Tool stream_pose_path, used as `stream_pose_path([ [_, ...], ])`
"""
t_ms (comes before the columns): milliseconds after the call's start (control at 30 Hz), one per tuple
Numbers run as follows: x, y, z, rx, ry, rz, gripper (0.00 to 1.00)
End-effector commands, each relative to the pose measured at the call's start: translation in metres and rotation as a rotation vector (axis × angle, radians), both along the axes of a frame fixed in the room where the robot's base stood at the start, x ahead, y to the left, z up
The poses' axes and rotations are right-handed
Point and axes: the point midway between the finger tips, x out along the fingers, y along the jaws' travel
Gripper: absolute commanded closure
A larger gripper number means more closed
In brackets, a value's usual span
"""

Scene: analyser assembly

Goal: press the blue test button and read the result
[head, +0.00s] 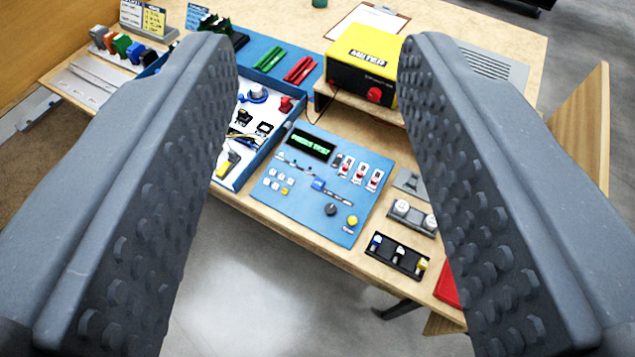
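A blue control panel (296,206) lies on the wooden table, seen between my gripper's fingers. A blue button (319,184) sits near its middle. A dark display (311,143) with green text is at the panel's top; the text is too small to read surely. The panel also carries a row of red and white switches (361,173), small white keys (278,182), a dark knob (331,209) and a yellow button (352,221). My gripper (318,60) is wide open and empty, above and apart from the panel.
A yellow and black box (364,70) with a red knob stands behind the panel. A blue tray (240,180) of parts is at the left. A black holder (398,256) and grey fixtures (411,216) are at the right. Floor shows in front of the table.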

Motion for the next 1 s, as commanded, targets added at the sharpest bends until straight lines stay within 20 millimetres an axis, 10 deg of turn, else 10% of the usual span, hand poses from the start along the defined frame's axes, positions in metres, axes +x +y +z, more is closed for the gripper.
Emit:
stream_pose_path([
  [133, 0.0, 0.0, 0.0, 0.0, 0.0, 0.0, 1.0],
  [1000, 0.0, 0.0, -0.0001, 0.0, 0.0, 0.0, 1.0],
])
